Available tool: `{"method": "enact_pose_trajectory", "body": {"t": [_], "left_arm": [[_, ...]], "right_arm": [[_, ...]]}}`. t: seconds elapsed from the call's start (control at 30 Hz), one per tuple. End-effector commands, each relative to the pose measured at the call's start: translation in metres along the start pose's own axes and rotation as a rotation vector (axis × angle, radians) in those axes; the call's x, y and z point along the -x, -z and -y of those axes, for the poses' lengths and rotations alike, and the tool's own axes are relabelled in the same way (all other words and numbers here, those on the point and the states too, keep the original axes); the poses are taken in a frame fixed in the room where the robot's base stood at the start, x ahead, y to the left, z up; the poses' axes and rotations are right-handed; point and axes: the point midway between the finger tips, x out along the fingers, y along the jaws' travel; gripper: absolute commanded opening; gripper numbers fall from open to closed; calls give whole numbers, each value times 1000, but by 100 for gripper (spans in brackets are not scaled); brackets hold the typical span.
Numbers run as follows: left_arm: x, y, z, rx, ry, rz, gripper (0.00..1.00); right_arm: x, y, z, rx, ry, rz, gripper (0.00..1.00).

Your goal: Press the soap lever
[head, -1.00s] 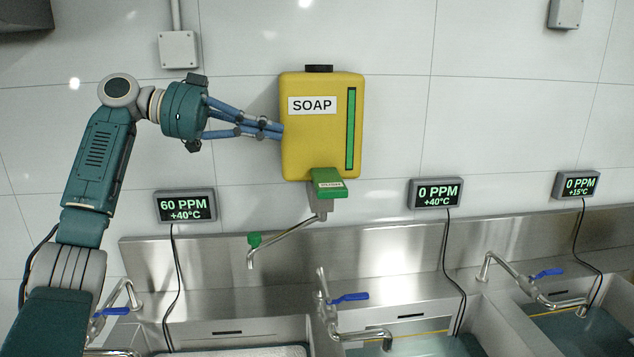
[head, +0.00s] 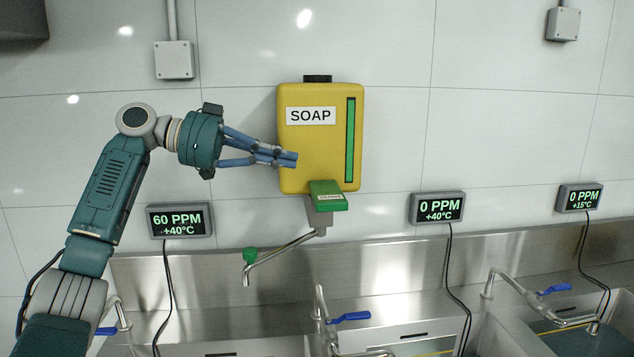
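The yellow soap dispenser (head: 318,150) hangs on the tiled wall, with a black cap on top and a green level strip on its right side. The green soap lever (head: 328,196) sits at its bottom, above a thin metal spout that slopes down to the left to a green tip. My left gripper (head: 292,159) is in front of the left part of the dispenser, above and left of the lever. Its blue fingers are drawn together at the tips with nothing seen between them. I cannot tell whether they touch the dispenser. My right gripper is not in view.
Steel sinks with blue-handled taps (head: 349,318) line the bottom. Displays reading 60 PPM (head: 180,220), 0 PPM (head: 437,207) and 0 PPM (head: 580,198) stand above them with hanging cables.

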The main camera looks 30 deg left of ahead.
Motion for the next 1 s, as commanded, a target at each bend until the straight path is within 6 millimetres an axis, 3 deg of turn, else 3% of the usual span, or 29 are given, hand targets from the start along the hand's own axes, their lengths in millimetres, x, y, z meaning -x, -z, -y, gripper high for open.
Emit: {"method": "enact_pose_trajectory", "body": {"t": [0.3,0.4,0.6,1.0], "left_arm": [[-69,4,-1,0,-4,1,0],[-71,-16,0,4,0,4,0],[-76,-34,0,1,-1,1,0],[-77,-38,0,-1,0,-1,0]], "right_arm": [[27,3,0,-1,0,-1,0],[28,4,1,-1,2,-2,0],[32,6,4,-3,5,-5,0],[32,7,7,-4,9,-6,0]]}}
